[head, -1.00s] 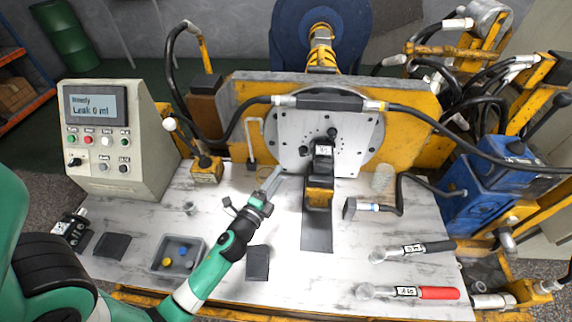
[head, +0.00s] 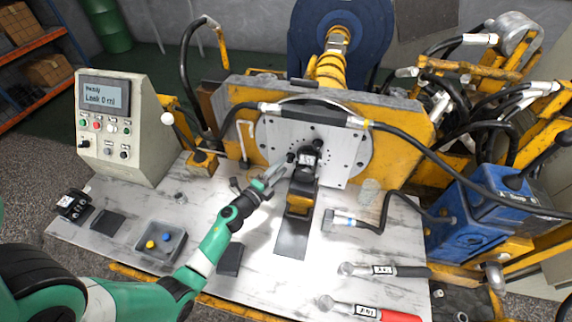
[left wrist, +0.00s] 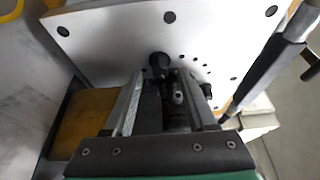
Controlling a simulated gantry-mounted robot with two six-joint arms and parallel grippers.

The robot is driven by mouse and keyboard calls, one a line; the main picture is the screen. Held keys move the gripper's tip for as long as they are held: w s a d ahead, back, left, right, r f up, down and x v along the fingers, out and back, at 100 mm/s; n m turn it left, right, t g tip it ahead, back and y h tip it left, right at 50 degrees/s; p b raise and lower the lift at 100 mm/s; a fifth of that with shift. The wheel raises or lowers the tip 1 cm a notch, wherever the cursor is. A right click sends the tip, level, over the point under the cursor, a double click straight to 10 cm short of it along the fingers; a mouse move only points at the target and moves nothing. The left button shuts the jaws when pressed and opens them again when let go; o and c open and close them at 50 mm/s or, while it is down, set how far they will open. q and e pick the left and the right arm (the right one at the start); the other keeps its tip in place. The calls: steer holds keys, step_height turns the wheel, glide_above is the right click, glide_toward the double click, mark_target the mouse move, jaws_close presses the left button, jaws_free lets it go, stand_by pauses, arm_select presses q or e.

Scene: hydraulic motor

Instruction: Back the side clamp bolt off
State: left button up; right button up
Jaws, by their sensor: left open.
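A black clamp block (head: 306,168) with a pale label stands in front of the round-holed grey plate (head: 340,165), above a yellow part (head: 299,204). My left gripper (head: 277,175) is open, with its fingertips close to the left side of the clamp block. In the left wrist view the two fingers of this gripper (left wrist: 163,82) are apart. Between and beyond them show a black knob (left wrist: 158,64) on the plate and a small grey bolt-like pin (left wrist: 178,92). I cannot tell whether a finger touches either. My right gripper is not in view.
A control box (head: 122,125) reading "Leak 0 ml" stands at the left. Torque wrenches (head: 385,270) lie at the front right. A black hose (head: 410,150) crosses over the plate and runs right to a blue pump (head: 475,215).

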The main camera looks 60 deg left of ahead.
mark_target(288, 161)
arm_select(q)
steer(key=shift+b+x, duration=0.3)
steer(key=shift+x, duration=1.3)
steer(key=shift+d, duration=0.1)
steer(key=shift+c, duration=0.2)
jaws_close()
